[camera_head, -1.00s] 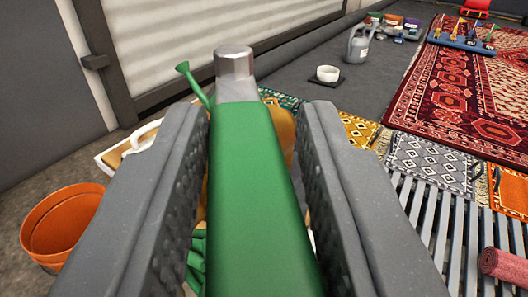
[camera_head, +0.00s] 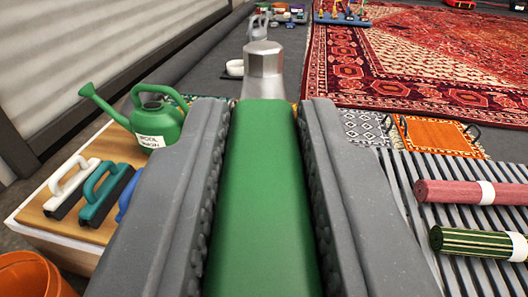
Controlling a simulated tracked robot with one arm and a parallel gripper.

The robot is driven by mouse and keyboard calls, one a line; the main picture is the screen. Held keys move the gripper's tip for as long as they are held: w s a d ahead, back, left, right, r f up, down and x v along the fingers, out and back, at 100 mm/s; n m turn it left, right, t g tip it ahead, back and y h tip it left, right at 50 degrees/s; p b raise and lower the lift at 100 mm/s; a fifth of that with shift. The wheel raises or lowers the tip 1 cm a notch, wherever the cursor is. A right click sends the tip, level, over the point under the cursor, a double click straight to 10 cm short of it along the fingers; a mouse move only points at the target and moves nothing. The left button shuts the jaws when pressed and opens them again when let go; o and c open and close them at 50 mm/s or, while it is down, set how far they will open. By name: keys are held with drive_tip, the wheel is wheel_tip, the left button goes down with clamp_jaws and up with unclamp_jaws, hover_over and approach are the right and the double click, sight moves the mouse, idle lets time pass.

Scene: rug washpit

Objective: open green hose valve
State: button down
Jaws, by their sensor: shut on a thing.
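My gripper (camera_head: 268,175) is shut on a long green handle (camera_head: 262,190) with a silver metal end (camera_head: 264,68) pointing away from me. The handle lies lengthwise between the two dark grey jaws and fills the gap between them. I take it for the green hose valve's handle, but no valve body or hose shows. What its near end joins is outside the picture, so I cannot tell whether the valve is open.
At left, a wooden-topped stand (camera_head: 62,208) holds a green watering can (camera_head: 155,122) and several brushes. An orange bucket (camera_head: 32,275) is at bottom left. Rolled rugs (camera_head: 470,192) lie on a slatted rack at right. A red patterned rug (camera_head: 420,65) covers the floor beyond.

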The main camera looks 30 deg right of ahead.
drive_tip(key=shift+w+r, duration=0.1)
drive_tip(key=shift+r, duration=0.2)
drive_tip(key=c, duration=1.3)
unclamp_jaws()
drive_tip(key=shift+c, duration=0.2)
drive_tip(key=shift+o, duration=0.3)
drive_tip(key=shift+f, duration=0.1)
drive_tip(key=shift+a, duration=0.1)
drive_tip(key=p+v, duration=0.1)
drive_tip(key=v, duration=1.2)
drive_tip(key=shift+s+p, duration=0.35)
drive_tip(key=shift+s, duration=0.05)
drive_tip(key=shift+a+f, duration=0.1)
drive_tip(key=shift+a, duration=0.05)
